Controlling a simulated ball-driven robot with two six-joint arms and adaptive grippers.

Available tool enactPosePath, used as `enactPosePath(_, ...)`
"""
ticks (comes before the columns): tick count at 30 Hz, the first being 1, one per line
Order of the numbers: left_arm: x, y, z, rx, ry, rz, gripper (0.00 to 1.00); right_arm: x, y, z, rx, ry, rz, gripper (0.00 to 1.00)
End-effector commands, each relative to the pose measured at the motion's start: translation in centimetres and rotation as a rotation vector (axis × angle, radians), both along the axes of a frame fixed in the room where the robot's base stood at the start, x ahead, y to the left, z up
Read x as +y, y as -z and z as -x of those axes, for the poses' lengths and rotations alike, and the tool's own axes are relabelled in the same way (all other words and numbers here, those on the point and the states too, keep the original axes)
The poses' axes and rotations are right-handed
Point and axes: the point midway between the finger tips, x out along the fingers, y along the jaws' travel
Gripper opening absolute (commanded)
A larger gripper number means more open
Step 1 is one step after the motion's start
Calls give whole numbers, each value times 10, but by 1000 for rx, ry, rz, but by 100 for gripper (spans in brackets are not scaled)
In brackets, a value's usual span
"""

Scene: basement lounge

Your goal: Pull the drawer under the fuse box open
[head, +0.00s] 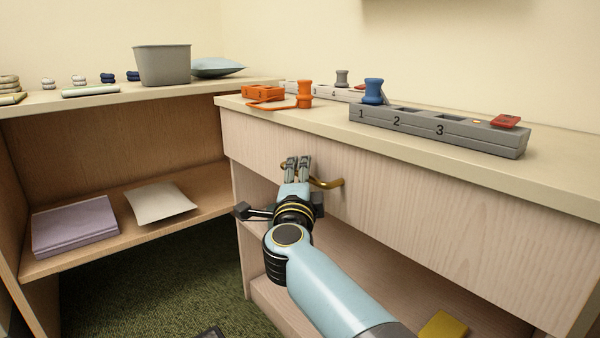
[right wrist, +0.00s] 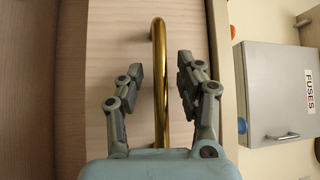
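The drawer front (head: 430,215) is pale wood under the counter top and sits flush, closed. Its brass bar handle (head: 328,184) is partly hidden behind my right gripper (head: 298,163). In the right wrist view the handle (right wrist: 158,60) runs between the two fingers of my right gripper (right wrist: 160,72), with a gap on each side. That gripper is open and nothing is clamped. The grey fuse box (right wrist: 282,92), labelled FUSES, shows at the right of the right wrist view. My left gripper is not in view.
On the counter stand a grey numbered block (head: 440,128), a blue spool (head: 373,92) and an orange spool (head: 304,95). A low shelf at left holds a purple book (head: 75,228). An open shelf space lies below the drawer.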

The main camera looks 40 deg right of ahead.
Motion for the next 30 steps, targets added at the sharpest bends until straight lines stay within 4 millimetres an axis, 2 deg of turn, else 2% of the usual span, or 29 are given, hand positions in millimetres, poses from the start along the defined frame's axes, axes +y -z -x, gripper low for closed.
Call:
enactPosePath(4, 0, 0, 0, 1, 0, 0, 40, 0, 0, 0, 0, 0, 0, 36)
enactPosePath(12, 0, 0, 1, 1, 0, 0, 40, 0, 0, 0, 0, 0, 0, 1)
enactPosePath(30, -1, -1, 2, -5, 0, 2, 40, 0, 2, 1, 6, 0, -1, 0)
